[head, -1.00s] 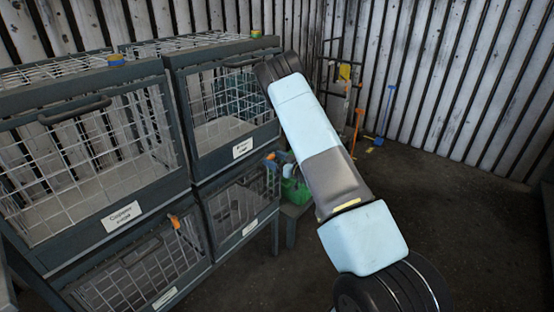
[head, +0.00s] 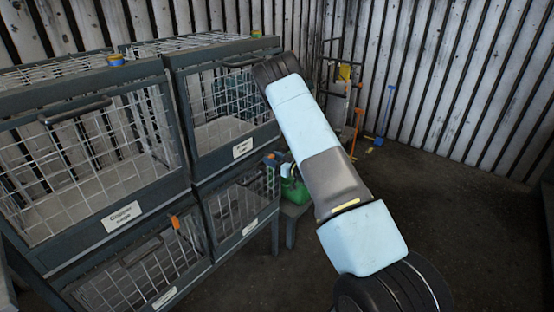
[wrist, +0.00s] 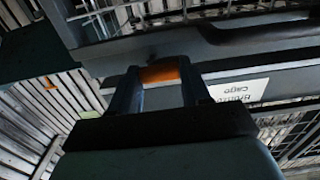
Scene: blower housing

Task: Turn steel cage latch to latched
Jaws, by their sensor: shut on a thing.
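In the wrist view my gripper (wrist: 161,85) has its two dark fingers on either side of an orange grip, the handle of the steel cage latch (wrist: 160,73), and is shut on it. The latch sits at the dark frame of a cage, next to a white label that reads upside down. My gripper is mostly hidden behind my arm there, and the latch's exact angle cannot be told.
Wire-mesh cages with dark frames (head: 186,120) stand stacked on the left. Another orange latch handle (head: 174,222) is on the lower left cage. A green container (head: 296,191) stands on a low stand beside the cages. Tools lean at the back wall; the floor at right is clear.

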